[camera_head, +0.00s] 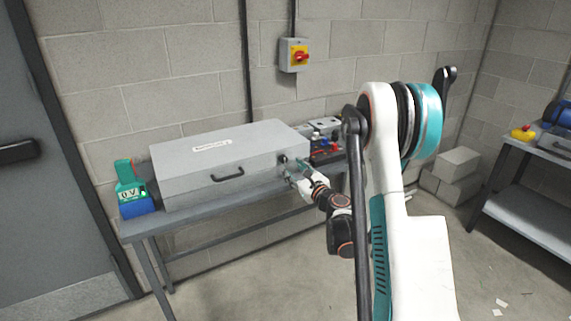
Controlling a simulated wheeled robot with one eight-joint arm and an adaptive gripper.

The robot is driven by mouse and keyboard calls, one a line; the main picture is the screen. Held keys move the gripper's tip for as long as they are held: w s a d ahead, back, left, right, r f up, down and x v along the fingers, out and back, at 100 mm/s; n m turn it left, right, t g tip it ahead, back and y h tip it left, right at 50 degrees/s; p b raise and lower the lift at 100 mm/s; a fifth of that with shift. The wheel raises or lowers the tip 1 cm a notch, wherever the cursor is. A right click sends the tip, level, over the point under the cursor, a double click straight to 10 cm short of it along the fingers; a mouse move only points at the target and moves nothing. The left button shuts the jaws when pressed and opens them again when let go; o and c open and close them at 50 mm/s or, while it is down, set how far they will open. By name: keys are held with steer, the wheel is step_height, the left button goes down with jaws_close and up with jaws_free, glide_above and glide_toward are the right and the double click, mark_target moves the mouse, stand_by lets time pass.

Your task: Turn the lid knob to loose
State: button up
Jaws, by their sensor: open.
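The lid (228,141) belongs to a long grey box that lies on a grey bench. The lid is down and carries a white label and a black handle (228,174) on its front. A small dark knob (283,159) shows at the front right corner of the box. My gripper (294,171) is at that corner, just right of and below the knob, with its fingers apart. It holds nothing that I can see. Whether a finger touches the knob, and which way the knob is set, is too small to tell.
A green and blue meter (131,189) stands at the bench's left end. Red and blue parts (323,145) lie right of the box. A red and yellow switch (294,55) is on the wall. Blocks (453,175) and a second bench (540,215) stand right. The floor before the bench is clear.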

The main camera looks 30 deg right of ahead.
mark_target(285, 161)
steer(key=shift+w+a+b, duration=0.1)
steer(key=shift+w+b, duration=0.6)
steer(key=shift+w, duration=2.45)
jaws_close()
